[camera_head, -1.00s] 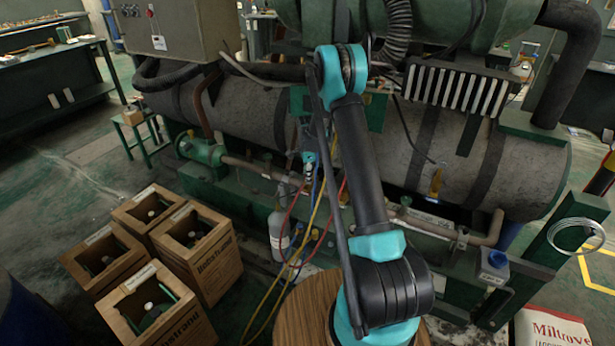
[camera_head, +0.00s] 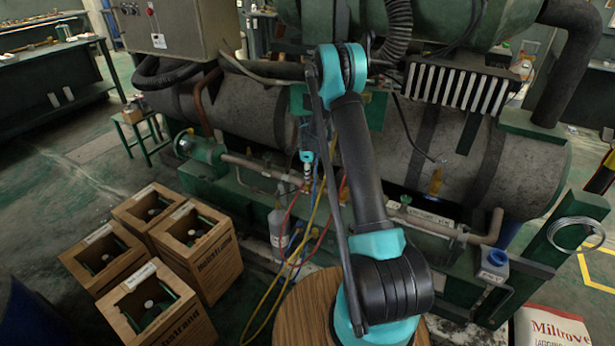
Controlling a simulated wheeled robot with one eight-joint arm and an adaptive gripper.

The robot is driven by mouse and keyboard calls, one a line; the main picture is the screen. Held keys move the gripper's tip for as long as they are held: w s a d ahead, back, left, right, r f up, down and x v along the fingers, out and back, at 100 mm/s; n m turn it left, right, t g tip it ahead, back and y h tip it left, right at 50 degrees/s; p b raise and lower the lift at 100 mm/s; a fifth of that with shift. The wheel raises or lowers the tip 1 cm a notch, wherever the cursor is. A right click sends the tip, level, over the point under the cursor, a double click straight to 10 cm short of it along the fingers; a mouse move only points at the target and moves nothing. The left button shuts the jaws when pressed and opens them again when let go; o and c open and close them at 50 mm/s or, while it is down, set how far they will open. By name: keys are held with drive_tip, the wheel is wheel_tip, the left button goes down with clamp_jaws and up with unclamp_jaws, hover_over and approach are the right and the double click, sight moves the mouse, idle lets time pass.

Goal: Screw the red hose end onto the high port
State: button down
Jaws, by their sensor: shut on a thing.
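My gripper (camera_head: 308,174) is small in the view, below the teal wrist and just left of my dark forearm link. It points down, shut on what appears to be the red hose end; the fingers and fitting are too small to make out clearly. The red hose (camera_head: 291,211) drops from there past a grey gas cylinder (camera_head: 277,228). Another red stretch of hose (camera_head: 327,228) shows on the right, beside yellow and blue hoses. The gripper is near the pipework in front of the large grey tank. The high port cannot be told apart, and I cannot tell whether the hose end touches it.
Several open wooden crates (camera_head: 208,262) are on the floor at left. A round wooden top (camera_head: 290,318) is at the front. A white sack (camera_head: 550,328) lies at right.

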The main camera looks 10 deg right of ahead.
drive_tip(key=m, duration=0.3)
drive_tip(key=shift+m, duration=0.3)
drive_tip(key=shift+m, duration=0.3)
drive_tip(key=m, duration=0.3)
drive_tip(key=shift+s+f, duration=0.1)
drive_tip(key=shift+m, duration=0.7)
drive_tip(key=c, duration=1.2)
unclamp_jaws()
